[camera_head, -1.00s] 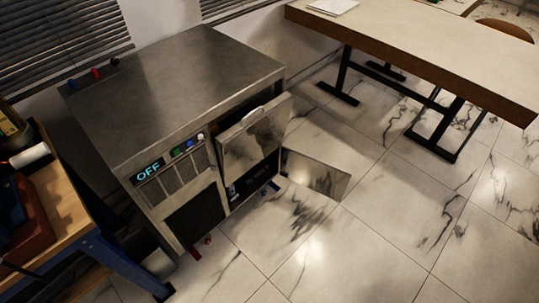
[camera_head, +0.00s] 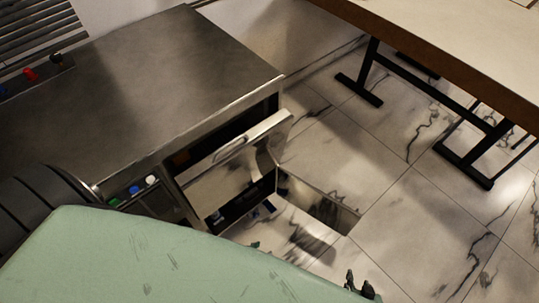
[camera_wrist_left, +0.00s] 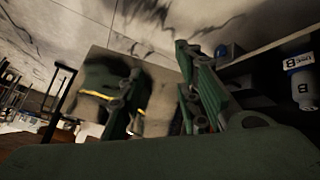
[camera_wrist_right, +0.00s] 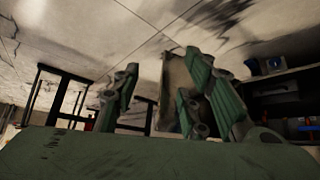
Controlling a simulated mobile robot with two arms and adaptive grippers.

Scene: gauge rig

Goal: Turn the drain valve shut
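I cannot make out the drain valve for certain in any view. The steel cabinet (camera_head: 150,75) stands at the left of the head view with its front door (camera_head: 235,165) swung open. A large green part of my own arm hides the cabinet's lower front. My left gripper (camera_wrist_left: 160,100) is open, with a door-like metal panel (camera_wrist_left: 158,75) behind the gap between its fingers. My right gripper (camera_wrist_right: 160,95) is open too, with a metal panel (camera_wrist_right: 176,72) beyond its fingers. I see nothing held in either.
A white bottle-like item with a blue label (camera_wrist_left: 300,75) lies in the dark interior in the left wrist view. A table (camera_head: 450,50) stands at the upper right. Marble floor (camera_head: 400,225) is clear between.

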